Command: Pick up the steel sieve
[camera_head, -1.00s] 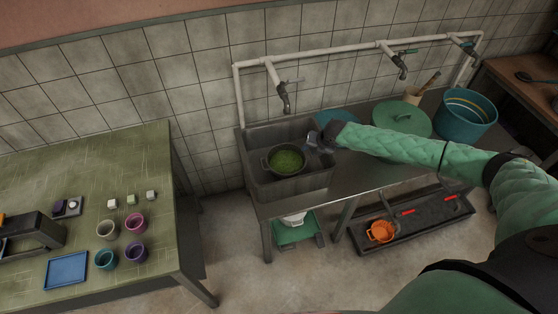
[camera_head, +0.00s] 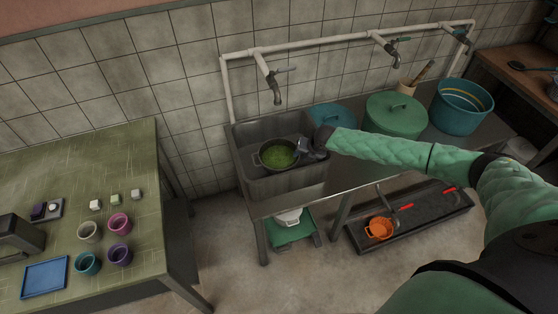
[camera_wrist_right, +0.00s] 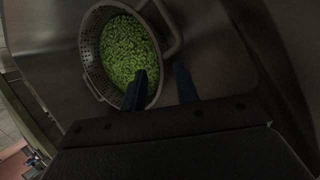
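The steel sieve (camera_head: 262,160), a round perforated bowl full of green beans (camera_head: 278,155), sits inside the grey sink at the left end of the counter. In the right wrist view the sieve (camera_wrist_right: 92,62) shows its holed wall and a loop handle (camera_wrist_right: 174,32). My right gripper (camera_head: 301,149) is at the sieve's right side. In the wrist view its dark fingers (camera_wrist_right: 160,76) are apart, one over the rim and beans, the other outside the rim. I cannot tell whether they touch the sieve. My left gripper is not in view.
The sink (camera_head: 238,152) walls surround the sieve, with a tap (camera_head: 274,88) above. A green lid (camera_head: 396,112) and a blue tub (camera_head: 461,108) stand right on the counter. A green table (camera_head: 135,170) with cups is at left. A low black tray (camera_head: 418,218) lies below.

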